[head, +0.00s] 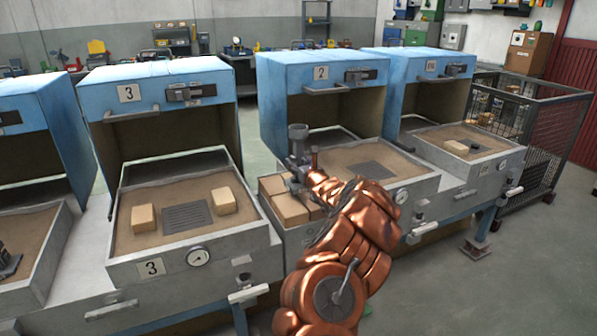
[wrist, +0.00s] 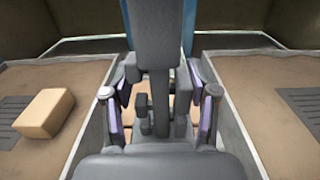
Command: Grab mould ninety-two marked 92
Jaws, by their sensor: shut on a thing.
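My gripper (head: 300,178) is above the gap between the number 3 oven and the number 2 oven, over several tan blocks. In the wrist view my gripper (wrist: 160,112) has its two purple-padded fingers on either side of a tall grey piece (wrist: 155,65), and is shut on it. In the head view this grey piece (head: 298,142) stands upright with a round top. I cannot read a 92 on it. A small dark mould (head: 473,148) lies on the sand bed at the right. Another dark piece (head: 8,263) sits at the far left, partly cut off.
The number 3 oven (head: 155,95) has an open lid and two tan blocks (head: 143,218) beside a dark grille. The number 2 oven (head: 318,88) is open, with a bare grille (head: 368,170). Oven walls stand close on both sides. A wire cage (head: 550,125) stands at the right.

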